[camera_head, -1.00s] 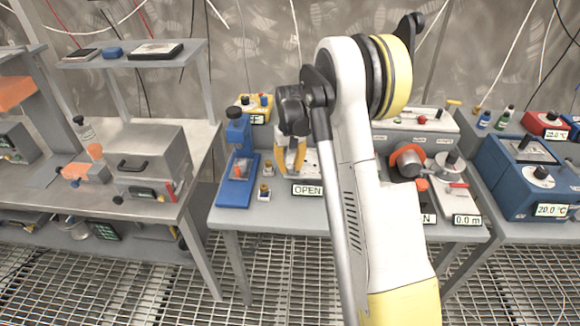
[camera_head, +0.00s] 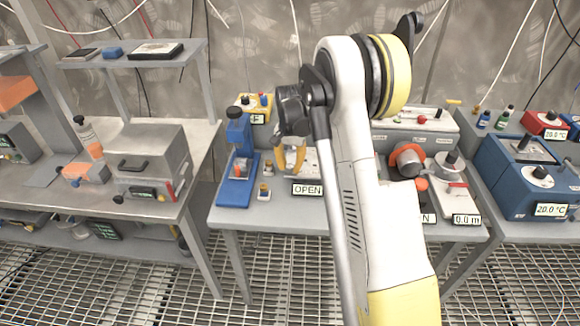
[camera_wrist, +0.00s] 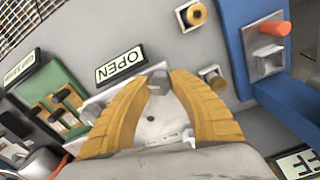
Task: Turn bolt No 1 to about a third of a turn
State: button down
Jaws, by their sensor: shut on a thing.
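My gripper (camera_wrist: 158,78) has two ribbed yellow fingers, and it points down at a light plate (camera_wrist: 152,126) on the bench. In the wrist view the fingers are shut on a grey hex bolt head (camera_wrist: 159,85) that shows between their tips. No number can be read on this bolt. In the head view my gripper (camera_head: 291,160) is over the plate behind the OPEN sign (camera_head: 307,189), and the bolt is hidden there. The OPEN sign also shows upside down in the wrist view (camera_wrist: 120,67), close beside the fingertips.
Two brass-topped fittings (camera_head: 264,192) (camera_head: 268,168) stand left of the gripper. Beyond them is a blue stand (camera_head: 236,190) with an orange knob (camera_wrist: 276,28). A green panel with black levers (camera_wrist: 60,98) is on the other side. A yellow box (camera_head: 256,104) stands behind.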

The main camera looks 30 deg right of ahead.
aim_at(290, 165)
dwell(0.5)
jog(key=c, duration=1.1)
grip_release()
notch_tip(290, 165, up, 12)
